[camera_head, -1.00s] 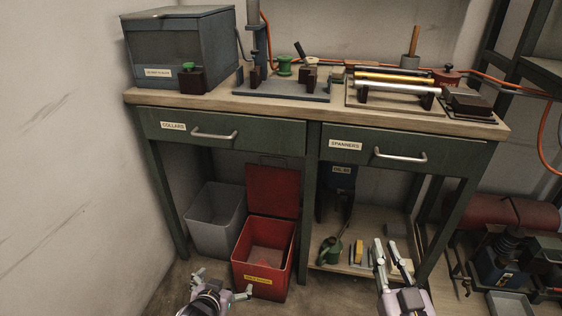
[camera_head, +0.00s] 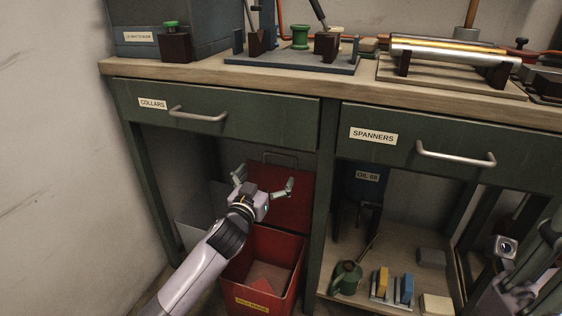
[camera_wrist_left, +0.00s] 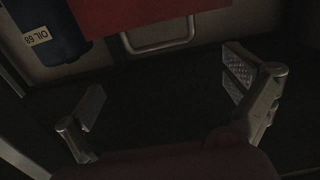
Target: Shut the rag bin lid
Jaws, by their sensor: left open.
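The red rag bin (camera_head: 287,246) stands on the floor under the bench, below the COLLARS drawer. Its lid (camera_head: 305,205) is up, standing nearly upright at the back, with a wire handle (camera_head: 280,156) at its top edge. A rag-like reddish piece lies inside. My left gripper (camera_head: 264,182) is open and empty in front of the raised lid, and I cannot tell if it touches. In the left wrist view the open fingers (camera_wrist_left: 168,85) have the lid (camera_wrist_left: 150,14) and handle (camera_wrist_left: 160,46) beyond them. My right gripper (camera_head: 515,285) is partly in view at the lower right; its jaws are unclear.
A grey bin (camera_head: 200,226) stands left of the red one. The drawer front (camera_head: 240,122) overhangs above the lid. A bench leg (camera_head: 318,215) is close on the right. A blue OIL 68 container (camera_head: 368,184) and a green oil can (camera_head: 346,278) are beyond it.

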